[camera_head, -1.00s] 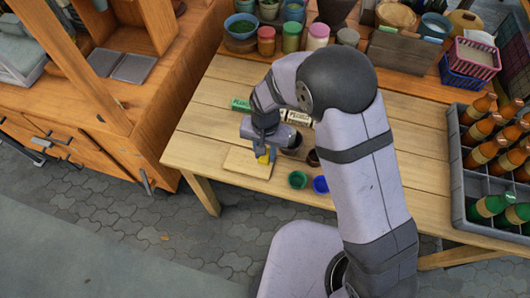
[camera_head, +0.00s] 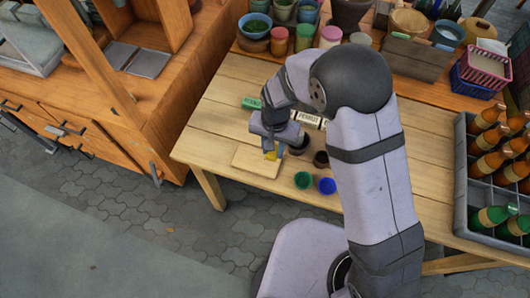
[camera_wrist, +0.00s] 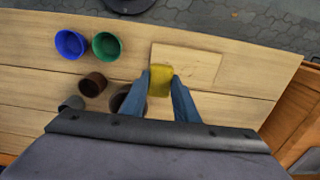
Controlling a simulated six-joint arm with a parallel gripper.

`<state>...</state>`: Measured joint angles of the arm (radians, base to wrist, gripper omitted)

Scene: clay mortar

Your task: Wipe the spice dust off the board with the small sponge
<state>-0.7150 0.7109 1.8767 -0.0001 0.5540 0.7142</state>
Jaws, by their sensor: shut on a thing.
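The board (camera_head: 254,168) is a pale wooden rectangle lying flat near the table's front edge; it also shows in the wrist view (camera_wrist: 196,66). My gripper (camera_wrist: 161,79) is shut on the yellow sponge (camera_wrist: 160,82), which sits between its two blue fingers over the board's near left part. In the head view the sponge (camera_head: 271,154) shows as a small yellow patch below my gripper, at the board's right side. I cannot tell whether the sponge touches the board. A few faint marks show on the board in the wrist view; I cannot tell whether they are dust.
Close to the board stand a green cup (camera_head: 303,180), a blue cup (camera_head: 327,185), a brown cup (camera_head: 321,159) and a dark pot (camera_head: 299,146). A bottle crate (camera_head: 490,190) stands at the right. Table left of the board is clear.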

